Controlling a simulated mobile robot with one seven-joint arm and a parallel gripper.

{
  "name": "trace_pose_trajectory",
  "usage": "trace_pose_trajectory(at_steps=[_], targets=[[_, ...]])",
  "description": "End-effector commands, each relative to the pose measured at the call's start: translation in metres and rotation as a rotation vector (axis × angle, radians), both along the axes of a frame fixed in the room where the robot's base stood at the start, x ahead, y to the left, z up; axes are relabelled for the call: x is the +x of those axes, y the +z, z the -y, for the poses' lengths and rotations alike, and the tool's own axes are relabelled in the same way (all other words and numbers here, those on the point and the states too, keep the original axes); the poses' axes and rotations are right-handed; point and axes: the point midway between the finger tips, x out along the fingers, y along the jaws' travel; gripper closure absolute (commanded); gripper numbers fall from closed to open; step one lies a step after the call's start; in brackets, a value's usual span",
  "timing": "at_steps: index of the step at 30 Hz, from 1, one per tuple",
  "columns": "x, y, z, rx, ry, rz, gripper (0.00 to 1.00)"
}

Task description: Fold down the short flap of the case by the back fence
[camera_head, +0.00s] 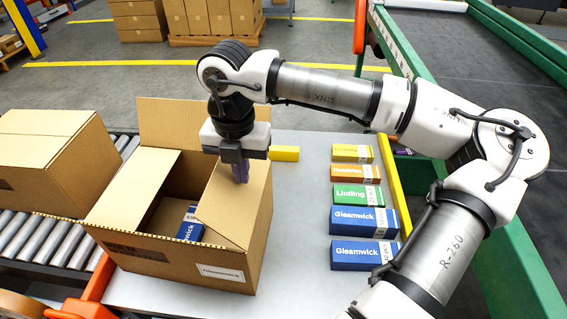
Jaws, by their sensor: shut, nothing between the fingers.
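The open brown case (150,262) stands on the grey table, with a Gleamwick label on its front. Its back flap (170,118) stands upright at the far end. A left flap (135,185) and a right flap (228,205) lean along the sides. A blue carton (190,225) lies inside; the rest of the interior is partly hidden. A short yellow fence piece (285,153) shows behind the gripper.
Several coloured cartons stand in a column to the right, including a green one (357,197), beside a long yellow fence (393,185). Another case (45,160) sits on the roller conveyor (35,237) at left. The table between case and cartons is clear.

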Motion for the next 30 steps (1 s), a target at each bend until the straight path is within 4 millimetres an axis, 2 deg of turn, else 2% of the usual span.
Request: trace_pose_trajectory(at_steps=[5, 14, 22, 30], targets=[[0.001, -0.007, -0.014, 0.000, 0.000, 0.000, 1.00], [0.001, -0.007, -0.016, 0.001, 0.000, 0.000, 1.00], [0.002, -0.024, -0.033, 0.001, 0.002, 0.001, 1.00], [0.002, -0.023, -0.036, 0.001, -0.001, 0.001, 1.00]])
